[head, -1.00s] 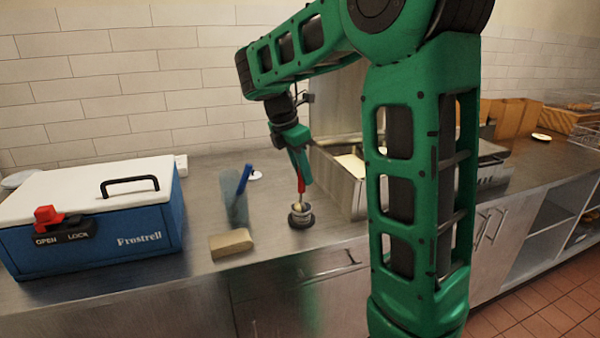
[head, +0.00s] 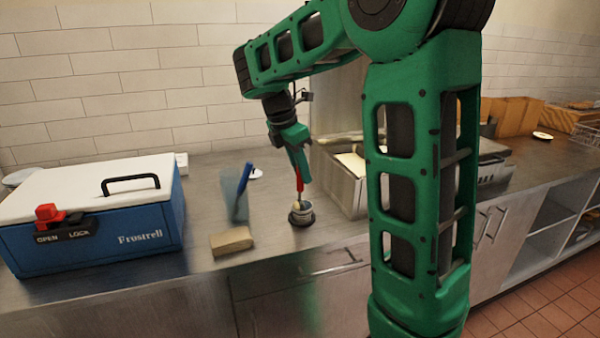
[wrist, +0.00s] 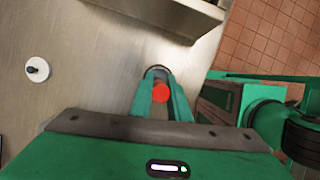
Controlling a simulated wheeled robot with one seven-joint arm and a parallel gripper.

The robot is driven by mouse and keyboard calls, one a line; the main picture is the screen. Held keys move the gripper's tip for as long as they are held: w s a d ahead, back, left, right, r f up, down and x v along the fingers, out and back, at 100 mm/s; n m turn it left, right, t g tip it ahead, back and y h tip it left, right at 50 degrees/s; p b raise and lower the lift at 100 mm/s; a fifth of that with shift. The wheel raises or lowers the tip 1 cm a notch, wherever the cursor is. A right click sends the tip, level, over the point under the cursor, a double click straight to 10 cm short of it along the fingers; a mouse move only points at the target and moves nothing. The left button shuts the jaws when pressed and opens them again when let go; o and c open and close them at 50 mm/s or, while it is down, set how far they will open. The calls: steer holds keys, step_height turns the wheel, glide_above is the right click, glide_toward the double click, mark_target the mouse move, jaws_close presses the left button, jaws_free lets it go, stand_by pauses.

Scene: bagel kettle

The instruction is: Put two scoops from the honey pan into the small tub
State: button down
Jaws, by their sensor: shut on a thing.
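My gripper (head: 299,168) is shut on the red handle of a scoop (head: 299,184), held upright. The red handle end shows between the fingers in the wrist view (wrist: 160,92). The small tub (head: 301,213) stands on the steel counter directly below, and the scoop's lower end is at or in its mouth; I cannot tell whether they touch. A steel pan (head: 343,187) with pale contents stands right of the tub, partly hidden behind my arm; it may be the honey pan. What the scoop holds cannot be made out.
A blue cooler (head: 95,235) with a white lid stands at the left. A clear container with a blue-handled tool (head: 240,190) and a tan block (head: 231,240) are left of the tub. A small white round item (wrist: 37,69) lies on the counter.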

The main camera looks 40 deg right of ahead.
steer(key=shift+w+a, duration=0.15)
steer(key=shift+a, duration=0.35)
stand_by(1.0)
steer(key=shift+s+d, duration=0.2)
steer(key=shift+d, duration=0.4)
stand_by(0.6)
steer(key=shift+r, duration=0.1)
steer(key=shift+r, duration=4.4)
